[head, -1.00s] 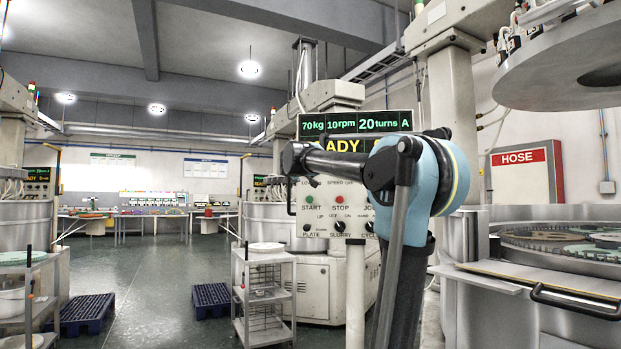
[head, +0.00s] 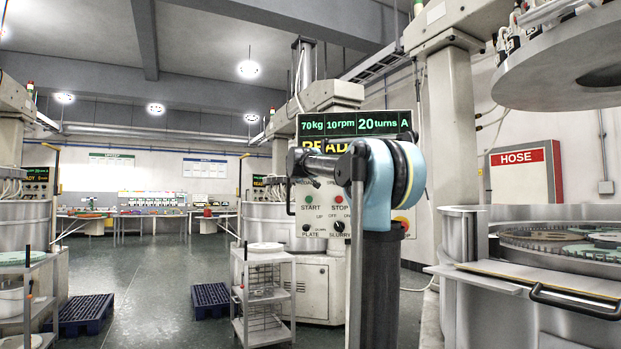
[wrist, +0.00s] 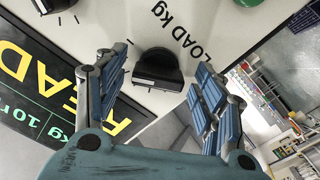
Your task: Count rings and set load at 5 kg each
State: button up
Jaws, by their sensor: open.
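The load knob (wrist: 158,66), black and marked LOAD kg, sits on the pale control panel (wrist: 110,22) in the wrist view. My gripper (wrist: 160,78) is open, with one blue-grey finger on each side of the knob; I cannot tell whether they touch it. In the head view my arm hides the knob and gripper. The display (head: 355,124) above the panel reads 70 kg, 10 rpm, 20 turns, A, with READY partly covered. The lapping machine (head: 480,260) at right holds toothed carriers and rounds (head: 560,238) on its plate; their count is unclear.
A green START button (head: 309,200) and red STOP button (head: 339,199) are on the panel. A grey shelf cart (head: 264,294) and blue pallets (head: 210,300) stand left of the machine. The raised upper plate (head: 560,75) hangs at right. Open floor lies at centre left.

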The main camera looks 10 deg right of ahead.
jog(key=c, duration=1.1)
jog(key=shift+o, duration=0.2)
jog(key=shift+d, duration=0.3)
jog(key=shift+a, duration=0.15)
jog(key=shift+n, duration=0.3)
jog(key=n, duration=0.3)
jog(key=shift+a+n, duration=0.2)
jog(key=shift+n, duration=9.9)
